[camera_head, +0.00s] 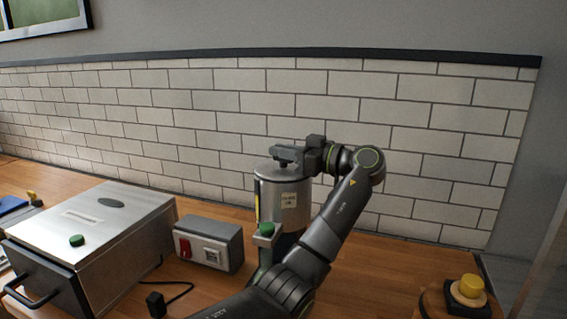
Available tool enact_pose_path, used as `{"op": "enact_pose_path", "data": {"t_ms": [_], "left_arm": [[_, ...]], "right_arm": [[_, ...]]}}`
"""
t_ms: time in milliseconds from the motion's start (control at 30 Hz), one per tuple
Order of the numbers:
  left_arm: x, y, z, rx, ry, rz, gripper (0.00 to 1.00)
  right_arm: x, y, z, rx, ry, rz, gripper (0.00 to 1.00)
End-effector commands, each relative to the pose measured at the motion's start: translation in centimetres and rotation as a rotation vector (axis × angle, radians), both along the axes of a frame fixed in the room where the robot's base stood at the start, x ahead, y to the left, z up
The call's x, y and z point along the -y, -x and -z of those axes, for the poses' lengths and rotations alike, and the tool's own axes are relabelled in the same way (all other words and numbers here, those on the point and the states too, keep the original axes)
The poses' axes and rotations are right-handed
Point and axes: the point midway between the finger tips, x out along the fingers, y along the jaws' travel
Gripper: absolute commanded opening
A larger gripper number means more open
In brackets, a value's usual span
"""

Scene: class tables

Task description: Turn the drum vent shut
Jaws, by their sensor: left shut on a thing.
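A silvery metal drum (269,201) with a pale label stands upright on the wooden table near the tiled wall. My left gripper (284,154) is over the top of the drum, lying roughly level, with its jaws shut on the drum vent. The vent itself is hidden behind the jaws, so its angle cannot be told. My left arm rises from the bottom of the picture and bends over to the drum from its right, covering the drum's lower right side. My right gripper is not in view.
A green-capped part (266,229) stands just in front of the drum. A grey socket box (222,245) with a red switch is left of it. A large metal box (125,219) fills the left. A yellow button (468,287) sits at the right. A black plug (155,303) lies in front.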

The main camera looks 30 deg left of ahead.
Motion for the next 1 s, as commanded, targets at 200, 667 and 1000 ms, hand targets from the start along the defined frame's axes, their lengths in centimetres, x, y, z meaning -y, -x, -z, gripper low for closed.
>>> {"op": "enact_pose_path", "data": {"t_ms": [200,667,1000], "left_arm": [[-0.03,-0.01,0.17,-0.001,0.000,-0.073,0.00],[-0.03,-0.01,0.09,-0.002,0.002,-0.098,0.00],[-0.03,-0.02,0.07,-0.002,0.002,-0.097,0.34]], "right_arm": [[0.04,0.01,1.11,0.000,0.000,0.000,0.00],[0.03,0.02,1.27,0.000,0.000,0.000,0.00],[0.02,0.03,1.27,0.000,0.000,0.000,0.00]]}}
